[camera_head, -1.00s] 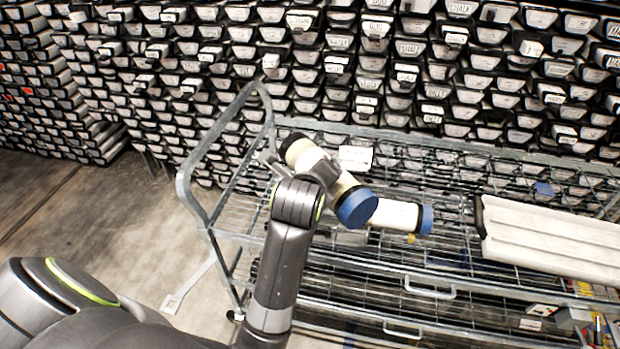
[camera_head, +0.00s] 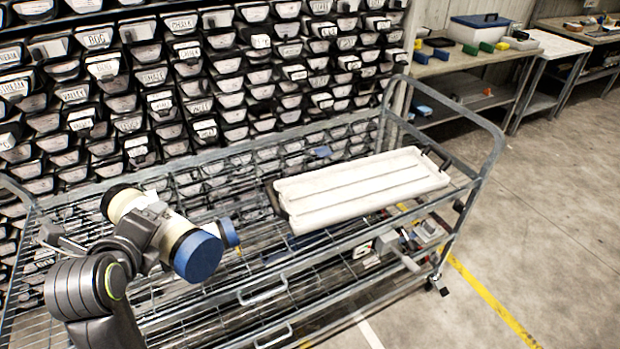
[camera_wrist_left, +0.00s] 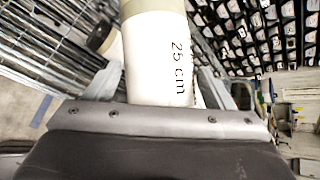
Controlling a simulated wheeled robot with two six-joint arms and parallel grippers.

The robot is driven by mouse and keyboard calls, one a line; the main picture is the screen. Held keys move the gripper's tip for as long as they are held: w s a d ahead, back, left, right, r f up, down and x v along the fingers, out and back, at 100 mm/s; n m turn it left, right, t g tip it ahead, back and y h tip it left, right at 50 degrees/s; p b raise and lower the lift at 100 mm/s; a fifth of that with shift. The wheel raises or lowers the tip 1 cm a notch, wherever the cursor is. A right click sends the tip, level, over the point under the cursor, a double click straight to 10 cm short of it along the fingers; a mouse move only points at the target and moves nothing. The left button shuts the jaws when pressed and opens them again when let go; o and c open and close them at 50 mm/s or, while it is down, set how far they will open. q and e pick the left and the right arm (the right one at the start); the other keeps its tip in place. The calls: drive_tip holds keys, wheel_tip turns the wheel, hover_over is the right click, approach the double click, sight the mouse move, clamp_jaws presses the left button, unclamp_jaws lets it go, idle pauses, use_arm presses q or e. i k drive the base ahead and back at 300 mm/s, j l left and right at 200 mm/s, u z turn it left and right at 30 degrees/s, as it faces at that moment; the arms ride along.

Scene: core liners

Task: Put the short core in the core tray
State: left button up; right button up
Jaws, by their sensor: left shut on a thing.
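In the left wrist view the held core (camera_wrist_left: 156,55) reads "25 cm". A second core with a blue cap (camera_head: 229,232) lies behind and below it, mostly hidden. An end of a core (camera_wrist_left: 101,37) also shows beside the held one in the left wrist view. The core tray (camera_head: 400,172), white with long grooves, lies on the cart's top shelf to the right, with no core in it. My right gripper is out of view.
The wire cart (camera_head: 266,292) has a raised end handle (camera_head: 497,150) at its right. Stacked labelled core boxes (camera_head: 130,75) form a wall close behind it. Tools lie on the lower shelf. A workbench (camera_head: 465,57) stands at the back right, with open floor in front.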

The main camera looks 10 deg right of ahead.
sight(363, 189)
drive_tip(key=i+l+z, duration=0.1)
drive_tip(key=l, duration=0.35)
drive_tip(key=i+l, duration=0.15)
drive_tip(key=l, duration=0.25)
drive_tip(key=i+l+z, duration=0.15)
drive_tip(key=l, duration=0.25)
drive_tip(key=i+l+z, duration=0.1)
drive_tip(key=l, duration=0.3)
drive_tip(key=i+l+z, duration=0.1)
drive_tip(key=i+l, duration=0.15)
drive_tip(key=l, duration=0.15)
drive_tip(key=i+l, duration=0.2)
drive_tip(key=l, duration=0.2)
drive_tip(key=z, duration=0.05)
